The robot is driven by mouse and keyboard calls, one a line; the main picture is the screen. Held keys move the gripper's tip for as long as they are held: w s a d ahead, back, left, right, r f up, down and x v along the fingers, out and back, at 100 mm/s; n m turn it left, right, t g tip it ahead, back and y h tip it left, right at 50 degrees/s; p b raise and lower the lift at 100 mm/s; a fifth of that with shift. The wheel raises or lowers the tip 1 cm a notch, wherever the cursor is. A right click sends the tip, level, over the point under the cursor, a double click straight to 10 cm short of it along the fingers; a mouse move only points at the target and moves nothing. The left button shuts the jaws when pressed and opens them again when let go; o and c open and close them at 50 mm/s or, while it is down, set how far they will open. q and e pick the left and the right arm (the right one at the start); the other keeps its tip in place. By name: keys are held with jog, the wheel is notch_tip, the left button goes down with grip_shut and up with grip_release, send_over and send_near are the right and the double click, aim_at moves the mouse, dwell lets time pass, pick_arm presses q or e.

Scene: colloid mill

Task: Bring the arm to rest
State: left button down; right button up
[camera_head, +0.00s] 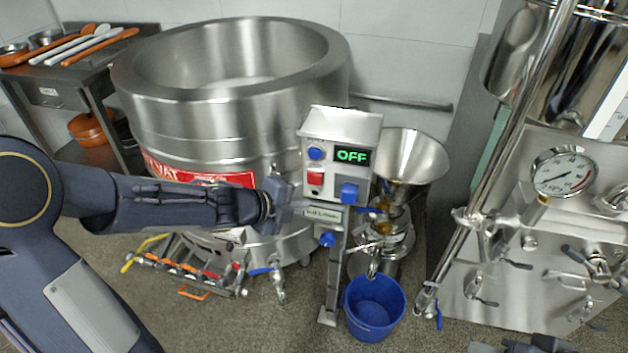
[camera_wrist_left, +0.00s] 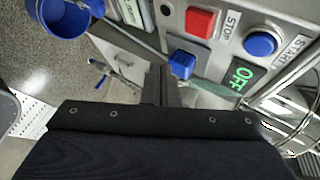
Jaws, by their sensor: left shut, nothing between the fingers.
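My left arm (camera_head: 165,200) comes in from the left, stretched out across the front of the big steel vat. My left gripper (camera_head: 305,210) is shut and empty, close to the control box (camera_head: 340,135). In the left wrist view its narrow fingers (camera_wrist_left: 161,88) are together, near the blue switch (camera_wrist_left: 182,63) on the panel. I cannot tell whether they touch the panel. The display (camera_head: 351,156) reads OFF in green. At the bottom right edge, dark parts (camera_head: 540,345) that look like my right gripper are mostly cut off.
A steel funnel (camera_head: 412,160) stands beside the box, with a blue bucket (camera_head: 374,308) below its outlet. The large vat (camera_head: 215,110) is behind my arm. Pipes and a gauge (camera_head: 563,171) fill the right side. A rack of valves (camera_head: 190,265) lies low in front of the vat.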

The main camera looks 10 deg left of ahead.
dwell(0.4)
pick_arm(q)
jog(key=s+a+r+n+y+p, duration=0.4)
jog(key=s+a+r+n+y, duration=0.3)
jog(key=s+a+r+n, duration=0.65)
jog(key=s+d+f+n+g+h+p, duration=0.2)
jog(key=s+d+n, duration=0.6)
jog(key=s+n, duration=0.4)
jog(key=shift+s+d+f+g+h+p, duration=0.25)
jog(key=shift+f+g+h, duration=0.35)
jog(key=shift+g+h, duration=0.35)
